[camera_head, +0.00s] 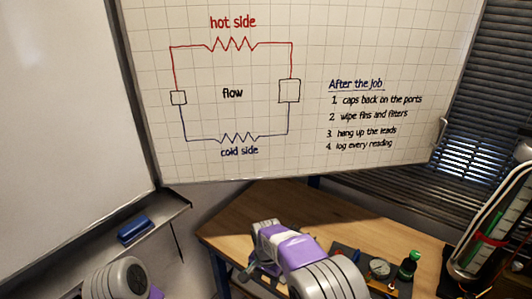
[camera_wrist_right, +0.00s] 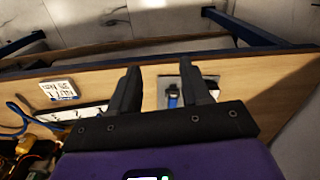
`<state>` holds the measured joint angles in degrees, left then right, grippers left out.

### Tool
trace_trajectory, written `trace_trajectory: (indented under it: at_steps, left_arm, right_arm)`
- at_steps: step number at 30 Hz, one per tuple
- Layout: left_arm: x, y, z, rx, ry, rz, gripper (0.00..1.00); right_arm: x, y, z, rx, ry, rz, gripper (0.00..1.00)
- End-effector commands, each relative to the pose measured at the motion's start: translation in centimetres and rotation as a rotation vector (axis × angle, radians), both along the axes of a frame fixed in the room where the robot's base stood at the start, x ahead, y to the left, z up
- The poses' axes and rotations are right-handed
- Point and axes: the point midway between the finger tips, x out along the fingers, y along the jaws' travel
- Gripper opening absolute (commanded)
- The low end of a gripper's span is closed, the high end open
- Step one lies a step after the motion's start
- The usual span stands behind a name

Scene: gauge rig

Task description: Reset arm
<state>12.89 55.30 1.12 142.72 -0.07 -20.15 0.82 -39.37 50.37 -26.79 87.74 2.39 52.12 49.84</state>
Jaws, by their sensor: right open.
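My right arm (camera_head: 300,255) reaches over the wooden table. Its gripper (camera_head: 250,271) is small and partly hidden by the arm in the head view. In the right wrist view the right gripper (camera_wrist_right: 160,68) shows two dark fingers spread apart with nothing held between them. Below the fingers are the table's wood and a pale plate with a blue part (camera_wrist_right: 173,98), partly covered by the right finger. Of my left arm only a grey and purple link (camera_head: 115,280) shows at the bottom left; its gripper is not in view.
The wrist view shows a white label card (camera_wrist_right: 59,90), a blue cable (camera_wrist_right: 18,112) and yellow-dark parts. A whiteboard (camera_head: 240,120) and blinds stand behind. A blue eraser (camera_head: 133,229) lies on a ledge.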

Motion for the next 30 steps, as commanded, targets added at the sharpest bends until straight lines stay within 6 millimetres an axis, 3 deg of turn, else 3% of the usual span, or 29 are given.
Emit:
trace_trajectory:
  at_steps: [1,11,14,18,21,24,30]
  left_arm:
    - [0.0,0.0,0.0,0.000,-0.001,0.000,0.43]
    - [0.1,0.0,0.0,0.000,-0.002,0.000,0.43]
    - [0.0,0.0,0.0,0.000,-0.001,0.000,0.43]
    - [0.0,0.0,0.0,0.000,-0.001,0.000,0.43]
    - [0.1,0.0,0.0,0.000,-0.002,0.001,0.43]
    - [0.1,0.0,0.0,0.000,-0.001,0.000,0.43]
    - [0.0,0.0,0.0,0.000,-0.001,0.000,0.43]
  right_arm:
    - [-0.5,-1.4,-2.0,0.004,0.021,0.002,0.47]
    - [-4.6,-6.3,-11.4,0.091,0.048,0.098,0.47]
    - [-7.3,-7.8,-14.6,0.132,0.051,0.134,0.47]
    - [-13.0,-9.6,-18.8,0.212,0.036,0.195,0.47]
    - [-17.2,-10.0,-20.4,0.269,0.002,0.239,0.47]
    - [-20.2,-9.9,-20.8,0.309,-0.037,0.271,0.47]
    - [-22.9,-9.6,-20.5,0.341,-0.090,0.304,0.47]
